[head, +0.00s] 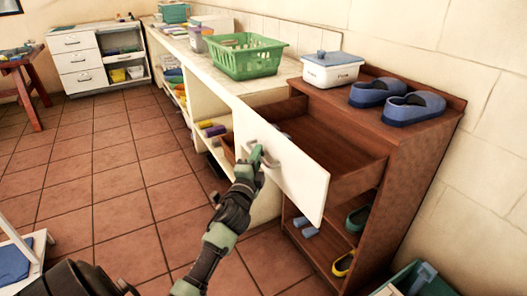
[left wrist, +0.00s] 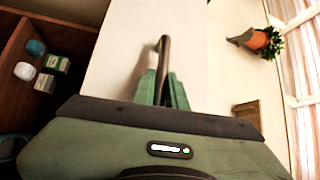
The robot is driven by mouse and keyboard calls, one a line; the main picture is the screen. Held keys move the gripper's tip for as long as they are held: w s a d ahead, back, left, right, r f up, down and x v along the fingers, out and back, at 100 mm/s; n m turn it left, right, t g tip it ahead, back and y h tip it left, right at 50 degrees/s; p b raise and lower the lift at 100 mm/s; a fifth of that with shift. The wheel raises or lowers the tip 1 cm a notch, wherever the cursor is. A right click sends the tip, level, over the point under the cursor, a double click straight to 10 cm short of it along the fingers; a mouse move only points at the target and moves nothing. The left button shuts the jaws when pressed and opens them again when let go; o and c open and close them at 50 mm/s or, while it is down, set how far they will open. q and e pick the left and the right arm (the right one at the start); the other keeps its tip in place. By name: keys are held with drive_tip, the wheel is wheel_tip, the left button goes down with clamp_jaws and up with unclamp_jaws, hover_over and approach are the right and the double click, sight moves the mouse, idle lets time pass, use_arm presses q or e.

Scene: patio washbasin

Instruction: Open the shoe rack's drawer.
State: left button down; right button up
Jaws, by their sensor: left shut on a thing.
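The shoe rack (head: 413,150) is brown wood and stands at the right in the head view. Its drawer (head: 345,180) is pulled well out, with a white front (head: 295,180) facing my left arm and the brown inside visible. The grey handle (head: 270,160) is on that front; in the left wrist view the handle (left wrist: 163,45) rises between the fingers. My left gripper (head: 256,157) is shut on the handle; its green fingers also show in the left wrist view (left wrist: 167,90). My right gripper is not in view.
Blue slippers (head: 412,108) and a white lidded box (head: 332,70) sit on the rack's top. Shoes (head: 344,263) lie on the shelves below. A green basket (head: 243,57) stands on the counter at left. A green bin (head: 425,280) is at bottom right. The tiled floor (head: 110,180) at left is mostly clear.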

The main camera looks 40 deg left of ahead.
use_arm(q)
drive_tip(key=shift+f, duration=0.1)
drive_tip(key=c, duration=1.7)
unclamp_jaws()
drive_tip(key=v, duration=0.8)
